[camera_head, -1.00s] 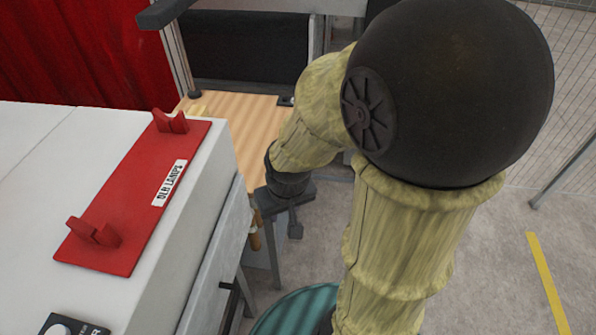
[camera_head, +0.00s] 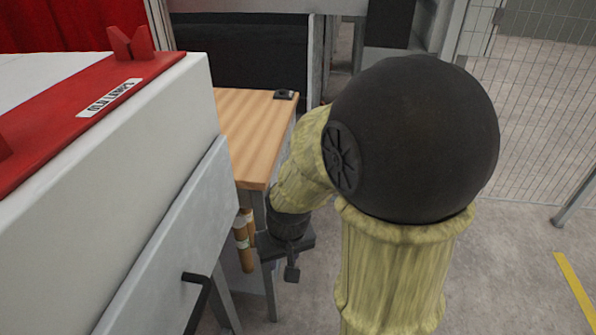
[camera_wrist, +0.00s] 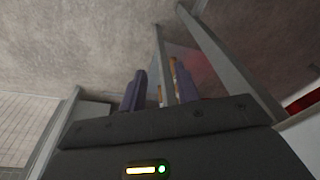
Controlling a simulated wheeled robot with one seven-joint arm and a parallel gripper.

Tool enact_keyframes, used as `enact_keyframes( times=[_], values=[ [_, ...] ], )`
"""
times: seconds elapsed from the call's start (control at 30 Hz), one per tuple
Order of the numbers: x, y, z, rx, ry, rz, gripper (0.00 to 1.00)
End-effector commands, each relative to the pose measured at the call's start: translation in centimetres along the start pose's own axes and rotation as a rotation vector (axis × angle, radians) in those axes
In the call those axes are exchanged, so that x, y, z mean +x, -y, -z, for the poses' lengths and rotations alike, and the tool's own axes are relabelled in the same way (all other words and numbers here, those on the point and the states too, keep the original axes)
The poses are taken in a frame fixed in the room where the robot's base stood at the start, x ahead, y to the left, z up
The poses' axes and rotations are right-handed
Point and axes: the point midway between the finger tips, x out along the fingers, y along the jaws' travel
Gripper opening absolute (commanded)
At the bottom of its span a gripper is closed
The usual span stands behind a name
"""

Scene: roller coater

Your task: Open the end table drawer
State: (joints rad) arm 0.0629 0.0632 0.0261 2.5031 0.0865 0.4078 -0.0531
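A small table with a light wooden top (camera_head: 255,130) stands beyond the white machine in the head view. I take it to be the end table; I cannot make out its drawer front. My gripper's dark body (camera_head: 286,245) is below and just right of the table's near corner. Its fingers are not clear there. In the wrist view the two purple fingers of my gripper (camera_wrist: 159,85) stand apart with nothing clearly held. A grey bar (camera_wrist: 163,62) and an orange-brown piece (camera_wrist: 172,76) show between or beyond them.
A white machine (camera_head: 170,150) with a red plate (camera_head: 75,105) fills the left. A black handle (camera_head: 196,285) sticks out from its side. Brown cylinders (camera_head: 243,240) hang by the table's near side. Wire fencing (camera_head: 535,120) stands at right, with open floor before it.

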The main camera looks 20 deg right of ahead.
Motion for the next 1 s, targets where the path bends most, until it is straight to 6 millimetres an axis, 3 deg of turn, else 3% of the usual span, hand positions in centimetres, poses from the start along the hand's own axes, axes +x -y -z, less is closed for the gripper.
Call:
enact_keyframes(
  times=[0.03, 0.23, 0.47, 0.67, 0.87, 1.0],
  values=[
    [2.4, -0.2, -0.1, 0.018, 0.017, 0.008, 0.32],
    [7.6, -1.0, 1.2, 0.133, 0.115, 0.094, 0.32],
    [10.7, -1.9, 5.0, 0.313, 0.220, 0.323, 0.32],
    [12.4, -4.0, 10.5, 0.487, 0.216, 0.646, 0.32],
    [12.5, -9.2, 16.9, 0.641, 0.055, 1.009, 0.32],
    [11.7, -15.8, 20.8, 0.736, -0.169, 1.253, 0.32]
  ],
)
